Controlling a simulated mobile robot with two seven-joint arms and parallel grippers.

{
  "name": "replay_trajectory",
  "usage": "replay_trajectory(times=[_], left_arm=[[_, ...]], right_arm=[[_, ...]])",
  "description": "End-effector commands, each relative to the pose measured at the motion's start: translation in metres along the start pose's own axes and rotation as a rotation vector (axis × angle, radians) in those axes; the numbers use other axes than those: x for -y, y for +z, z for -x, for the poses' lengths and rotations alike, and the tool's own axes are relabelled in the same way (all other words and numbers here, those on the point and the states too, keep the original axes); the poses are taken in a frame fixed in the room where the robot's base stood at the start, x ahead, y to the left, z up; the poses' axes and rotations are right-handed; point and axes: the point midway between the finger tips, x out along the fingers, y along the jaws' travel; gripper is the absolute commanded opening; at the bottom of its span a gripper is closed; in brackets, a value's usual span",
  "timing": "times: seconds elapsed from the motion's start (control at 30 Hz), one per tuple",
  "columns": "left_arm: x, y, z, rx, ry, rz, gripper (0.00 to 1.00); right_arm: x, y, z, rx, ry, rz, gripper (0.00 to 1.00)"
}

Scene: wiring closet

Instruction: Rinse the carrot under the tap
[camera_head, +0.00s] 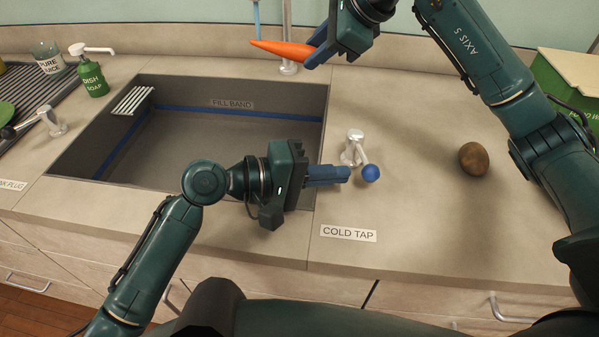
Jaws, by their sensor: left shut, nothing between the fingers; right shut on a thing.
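My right gripper (318,47), its arm coming in from the right, is shut on an orange carrot (282,48). It holds the carrot roughly level behind the sink, tip to the left. A thin pale blue stream (256,17), seemingly water, comes down to the carrot near its tip. The spout's top is out of frame; its post (288,35) stands behind the carrot. The cold tap (354,147) has a lever with a blue knob (371,173). My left gripper (347,174) is shut and empty, its fingertips just left of the knob. The sink (215,140) lies below.
A brown round object (474,159) lies on the right counter, a green box (570,75) behind it. Dish soap (92,78), a glass marked juice (48,58) and a second tap-like fitting (50,122) are at the left. The counter right of the cold tap is mostly clear.

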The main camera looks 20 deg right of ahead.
Motion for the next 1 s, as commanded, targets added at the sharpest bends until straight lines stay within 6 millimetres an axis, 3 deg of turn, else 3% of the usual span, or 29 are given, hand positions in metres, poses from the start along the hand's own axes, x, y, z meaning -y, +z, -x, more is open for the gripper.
replay_trajectory(times=[0.2, 0.6, 0.8, 1.0], left_arm=[[0.000, 0.000, -0.020, -0.001, 0.000, 0.000, 0.00], [0.000, 0.000, -0.023, -0.001, 0.000, 0.000, 0.00], [-0.004, 0.009, -0.041, 0.001, 0.001, -0.001, 0.00], [-0.004, 0.008, -0.040, -0.001, 0.000, 0.000, 0.00]], right_arm=[[0.000, 0.000, 0.000, 0.001, -0.001, 0.000, 0.05], [0.000, 0.000, 0.000, 0.001, -0.001, 0.000, 0.05], [0.000, 0.000, 0.000, 0.001, -0.001, 0.000, 0.05], [0.000, 0.000, 0.000, 0.001, -0.001, 0.000, 0.05]])
